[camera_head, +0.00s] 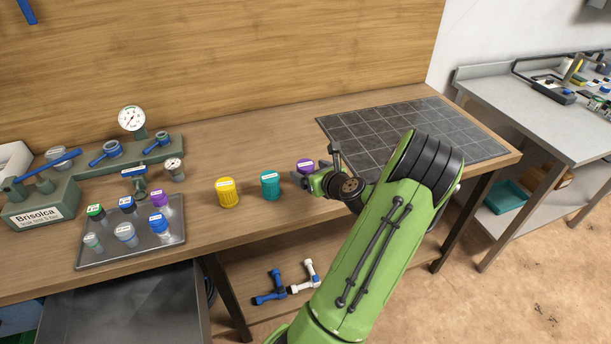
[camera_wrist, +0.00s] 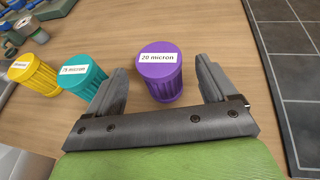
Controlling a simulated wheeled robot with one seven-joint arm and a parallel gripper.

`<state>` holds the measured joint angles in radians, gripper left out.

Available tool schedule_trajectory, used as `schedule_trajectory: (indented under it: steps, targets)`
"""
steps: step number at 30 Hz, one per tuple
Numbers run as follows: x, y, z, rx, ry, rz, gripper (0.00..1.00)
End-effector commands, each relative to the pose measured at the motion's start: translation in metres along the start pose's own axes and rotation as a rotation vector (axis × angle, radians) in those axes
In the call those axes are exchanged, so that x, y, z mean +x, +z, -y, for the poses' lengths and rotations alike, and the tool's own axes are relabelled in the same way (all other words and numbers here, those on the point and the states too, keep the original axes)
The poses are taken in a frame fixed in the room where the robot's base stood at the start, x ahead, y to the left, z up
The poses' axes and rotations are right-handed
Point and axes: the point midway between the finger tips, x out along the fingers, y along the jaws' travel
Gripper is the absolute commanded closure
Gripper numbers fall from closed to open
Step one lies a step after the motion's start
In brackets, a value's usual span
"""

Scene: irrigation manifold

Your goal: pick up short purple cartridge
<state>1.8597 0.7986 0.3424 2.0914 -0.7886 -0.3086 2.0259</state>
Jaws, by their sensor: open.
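The short purple cartridge (camera_wrist: 162,80) stands upright on the wooden bench, with a white label reading "20 micron". In the head view only its top (camera_head: 305,165) shows, as my gripper hides the rest. My gripper (camera_wrist: 165,82) is open, with one finger on each side of the purple cartridge. The cartridge appears between or just beyond the fingertips; I cannot tell if either finger touches it. In the head view my gripper (camera_head: 302,179) is low over the bench at the cartridge.
A teal cartridge (camera_head: 270,186) stands just left of my gripper, close to the left finger. A yellow cartridge (camera_head: 228,193) is further left. A dark gridded mat (camera_head: 390,135) lies to the right. A tray (camera_head: 140,252) with several small capped vials and a green manifold (camera_head: 40,207) are far left.

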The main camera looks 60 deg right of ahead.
Motion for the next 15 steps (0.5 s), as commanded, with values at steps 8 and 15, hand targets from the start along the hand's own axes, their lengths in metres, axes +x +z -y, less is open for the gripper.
schedule_trajectory:
  steps: [8,15]
  targets:
    - [0.048,-0.003,0.0,-0.003,0.001,0.0,0.15]
    - [0.053,-0.001,0.001,-0.001,-0.001,-0.001,0.15]
